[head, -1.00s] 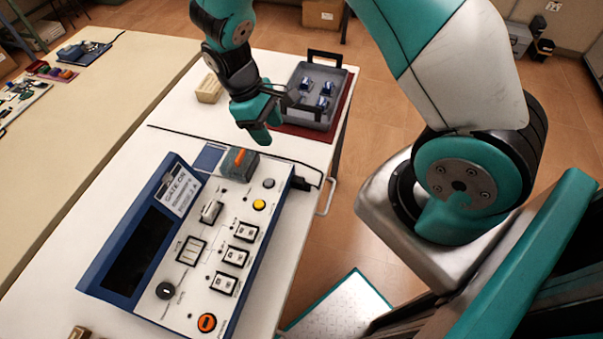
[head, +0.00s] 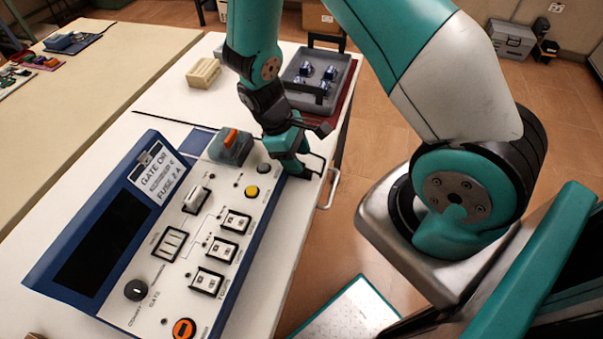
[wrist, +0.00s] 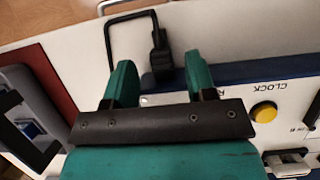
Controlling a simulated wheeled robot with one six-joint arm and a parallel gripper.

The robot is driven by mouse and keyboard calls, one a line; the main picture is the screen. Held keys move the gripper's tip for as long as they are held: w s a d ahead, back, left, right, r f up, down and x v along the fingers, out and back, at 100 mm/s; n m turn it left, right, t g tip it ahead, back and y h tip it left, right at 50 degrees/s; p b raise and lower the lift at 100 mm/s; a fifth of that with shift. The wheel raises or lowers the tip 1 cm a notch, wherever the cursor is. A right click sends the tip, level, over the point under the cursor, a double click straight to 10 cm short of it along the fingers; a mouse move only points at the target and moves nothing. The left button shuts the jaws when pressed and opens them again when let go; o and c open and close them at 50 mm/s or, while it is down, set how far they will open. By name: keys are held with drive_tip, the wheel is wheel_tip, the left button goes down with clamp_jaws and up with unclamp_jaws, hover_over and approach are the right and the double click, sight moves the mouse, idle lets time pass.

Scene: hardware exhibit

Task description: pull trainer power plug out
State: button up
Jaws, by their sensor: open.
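The trainer (head: 262,220) is a blue box with a white panel of switches, knobs and a dark display, lying on the white table. Its black power plug (wrist: 161,62) sits at the trainer's blue edge in the wrist view, with a black cord (wrist: 128,15) looping away from it. My gripper (head: 296,170) is open, pointing down at the trainer's far right corner. In the wrist view its teal fingers (wrist: 159,66) stand on either side of the plug, with gaps on both sides. The gripper hides the plug in the head view.
A grey tray (head: 287,95) with small blue-and-silver parts lies on a dark red mat (head: 345,104) beyond the gripper. A beige block (head: 204,72) stands left of it. An orange-topped grey piece (head: 232,147) sits at the trainer's far end. The table's right edge is close.

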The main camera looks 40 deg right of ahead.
drive_tip(key=shift+b+x, duration=0.65)
drive_tip(key=shift+x, duration=0.7)
drive_tip(key=shift+c, duration=0.2)
clamp_jaws()
drive_tip(key=shift+s+d+r, duration=0.1)
drive_tip(key=shift+s+d, duration=0.6)
drive_tip(key=shift+s, duration=0.35)
drive_tip(key=shift+a, duration=0.15)
drive_tip(key=shift+o, duration=0.2)
unclamp_jaws()
